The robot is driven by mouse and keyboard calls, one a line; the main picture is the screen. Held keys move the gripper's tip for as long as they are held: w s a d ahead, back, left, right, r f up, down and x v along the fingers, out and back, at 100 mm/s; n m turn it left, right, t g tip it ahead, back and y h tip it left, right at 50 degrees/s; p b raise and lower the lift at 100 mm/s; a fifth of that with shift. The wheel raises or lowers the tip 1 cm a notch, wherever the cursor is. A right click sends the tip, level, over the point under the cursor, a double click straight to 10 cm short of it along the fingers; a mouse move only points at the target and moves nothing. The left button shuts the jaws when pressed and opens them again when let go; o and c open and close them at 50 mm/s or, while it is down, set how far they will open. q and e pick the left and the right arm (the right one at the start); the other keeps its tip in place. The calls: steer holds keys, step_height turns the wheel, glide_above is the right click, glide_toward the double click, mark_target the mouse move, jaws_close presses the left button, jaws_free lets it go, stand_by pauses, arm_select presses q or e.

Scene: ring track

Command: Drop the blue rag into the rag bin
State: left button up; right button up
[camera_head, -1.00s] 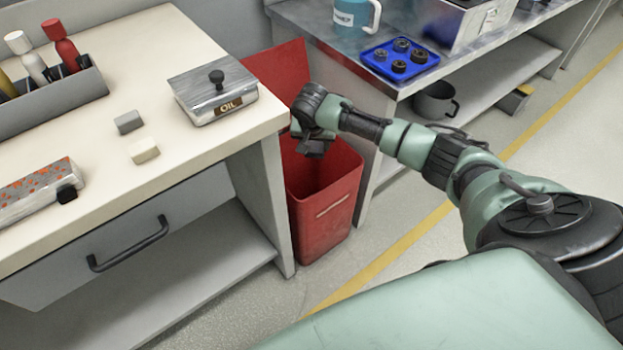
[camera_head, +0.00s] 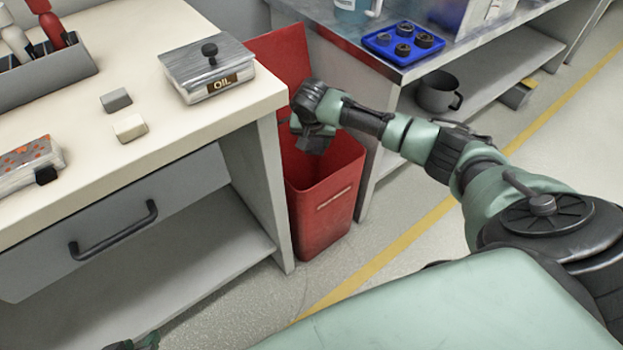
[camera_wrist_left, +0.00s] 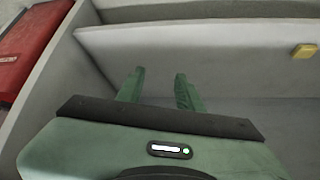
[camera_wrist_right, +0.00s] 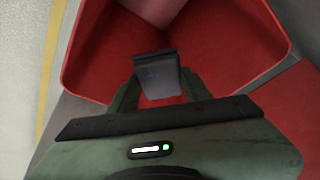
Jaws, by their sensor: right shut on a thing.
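The red rag bin (camera_head: 325,218) stands on the floor between the two benches, its lid raised at the back. My right gripper (camera_head: 310,143) is over the bin's mouth. In the right wrist view, it is shut on a dark, blue-grey folded piece, the rag (camera_wrist_right: 158,72), with the red inside of the bin (camera_wrist_right: 225,50) below and around it. The rag looks nearly black in the head view. My left gripper (camera_wrist_left: 160,75) is open and empty, facing the bench's lower shelf; only a bit of it shows at the bottom of the head view (camera_head: 135,343).
The left bench (camera_head: 190,125) holds an oil tin (camera_head: 207,72), two small blocks (camera_head: 122,113) and a tool holder (camera_head: 45,88). The right bench has a blue tray (camera_head: 403,43) of dark parts and a pot (camera_head: 438,92) on its lower shelf.

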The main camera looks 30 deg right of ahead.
steer(key=o, duration=1.4)
steer(key=p+v, duration=0.1)
steer(key=v, duration=0.1)
steer(key=shift+r, duration=0.25)
steer(key=p+v, duration=0.1)
steer(key=v, duration=0.3)
steer(key=shift+s+a+p, duration=0.1)
steer(key=shift+a+p, duration=0.05)
steer(key=shift+p, duration=0.2)
arm_select(q)
steer(key=s+a+g, duration=0.2)
steer(key=s+g, duration=0.1)
steer(key=s, duration=0.3)
steer(key=shift+s+y, duration=0.25)
steer(key=shift+y, duration=0.15)
arm_select(e)
steer(key=shift+s+a+r, duration=0.1)
steer(key=shift+s+r, duration=0.1)
steer(key=shift+r, duration=0.35)
arm_select(q)
steer(key=shift+f, duration=0.1)
